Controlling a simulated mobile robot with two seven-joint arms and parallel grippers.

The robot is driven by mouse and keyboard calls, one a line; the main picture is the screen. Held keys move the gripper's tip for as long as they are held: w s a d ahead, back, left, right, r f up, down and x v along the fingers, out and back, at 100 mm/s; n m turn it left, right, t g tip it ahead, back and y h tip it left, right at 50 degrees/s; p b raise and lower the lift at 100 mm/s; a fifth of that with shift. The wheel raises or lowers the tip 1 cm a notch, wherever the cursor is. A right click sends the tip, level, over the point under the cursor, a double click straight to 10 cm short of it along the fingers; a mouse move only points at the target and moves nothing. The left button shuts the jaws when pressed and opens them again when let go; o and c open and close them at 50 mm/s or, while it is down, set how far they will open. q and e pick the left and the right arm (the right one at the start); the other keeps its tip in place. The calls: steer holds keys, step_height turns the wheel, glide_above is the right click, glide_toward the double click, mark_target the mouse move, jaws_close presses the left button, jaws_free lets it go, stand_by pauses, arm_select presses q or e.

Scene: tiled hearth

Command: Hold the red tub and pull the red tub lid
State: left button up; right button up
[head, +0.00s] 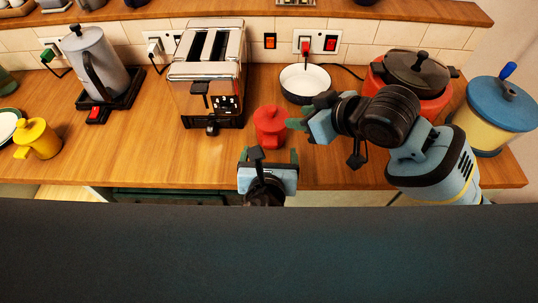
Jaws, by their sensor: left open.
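The small red tub (268,134) stands upright on the wooden counter in front of the white bowl. Its red lid (269,112) sits on top with a small knob. My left gripper (269,154) is open just in front of the tub, its two green-tipped fingers spread left and right and nothing seen between them. My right gripper (297,124) comes in from the right, with a green fingertip close to the tub's right side. I cannot tell whether it touches the tub, or how wide its jaws are.
A toaster (207,75) stands left of the tub and a white bowl (304,81) behind it. A larger red pot (432,106) and a yellow container with a blue lid (489,128) are at the right. A kettle (95,65) and a yellow tub (40,140) are at the left.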

mark_target(271, 139)
arm_select(q)
steer(key=x, duration=0.7)
steer(key=shift+w, duration=0.1)
jaws_close()
stand_by(0.6)
stand_by(0.7)
